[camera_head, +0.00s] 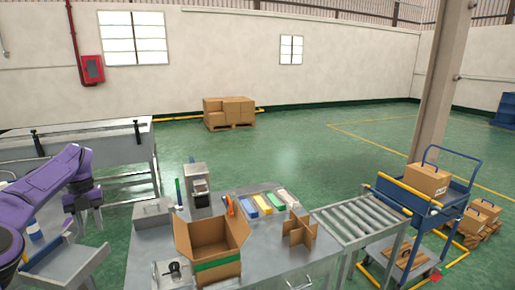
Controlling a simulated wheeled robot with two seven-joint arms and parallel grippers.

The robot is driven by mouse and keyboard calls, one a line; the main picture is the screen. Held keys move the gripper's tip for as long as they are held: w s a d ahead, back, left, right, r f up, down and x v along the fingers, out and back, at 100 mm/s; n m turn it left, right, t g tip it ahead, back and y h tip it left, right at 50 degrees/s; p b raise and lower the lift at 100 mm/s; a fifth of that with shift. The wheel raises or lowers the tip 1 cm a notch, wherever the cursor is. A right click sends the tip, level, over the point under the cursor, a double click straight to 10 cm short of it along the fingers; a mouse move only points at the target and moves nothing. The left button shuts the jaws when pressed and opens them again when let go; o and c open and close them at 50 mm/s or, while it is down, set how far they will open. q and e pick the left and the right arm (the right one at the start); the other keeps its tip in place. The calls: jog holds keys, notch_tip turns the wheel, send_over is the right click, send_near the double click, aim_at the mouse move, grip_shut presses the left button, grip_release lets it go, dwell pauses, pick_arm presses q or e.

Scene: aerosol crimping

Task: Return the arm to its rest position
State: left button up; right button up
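My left arm is purple and comes in from the left edge, bent over with its wrist pointing down. My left gripper (83,212) hangs at the left of the work table (130,262), above a grey metal tray or stand (72,262). Its fingers are dark and small, so I cannot tell whether they are open or shut, and I see nothing clearly held. My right arm and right gripper are not in view.
An open cardboard box (205,240), a small grey machine (197,186), coloured bins (262,203) and a cardboard divider (299,235) stand on the table. A roller conveyor (360,217) and a blue cart (440,195) are at the right. A metal bench (80,150) stands behind my arm.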

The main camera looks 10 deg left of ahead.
pick_arm(q)
jog(key=w+d+f+m+y+b, duration=0.2)
jog(key=w+f+m+y, duration=0.3)
jog(key=f+m+y, duration=0.6)
jog(key=s+d+f+m+t+b, duration=0.2)
jog(key=d+f+m+t+b, duration=0.2)
jog(key=d+f+m+t, duration=0.75)
jog(key=s+d+f+m+g+h+b, duration=0.1)
jog(key=s+d+f+m+h+b, duration=0.1)
jog(key=s+d+f+m, duration=0.55)
jog(key=s+d+f+m+g+h+b, duration=0.15)
jog(key=s+d+f, duration=0.4)
jog(key=f, duration=0.55)
jog(key=s+d+f+m+g+h+b, duration=0.1)
jog(key=s+f+m+g+b, duration=0.1)
jog(key=s, duration=0.7)
jog(key=s+d+f+m+g+h+b, duration=0.2)
jog(key=s+f, duration=0.4)
jog(key=s, duration=0.4)
jog(key=m+b, duration=0.1)
jog(key=m, duration=0.1)
jog(key=shift+s+f+m, duration=0.2)
jog(key=shift+m, duration=0.15)
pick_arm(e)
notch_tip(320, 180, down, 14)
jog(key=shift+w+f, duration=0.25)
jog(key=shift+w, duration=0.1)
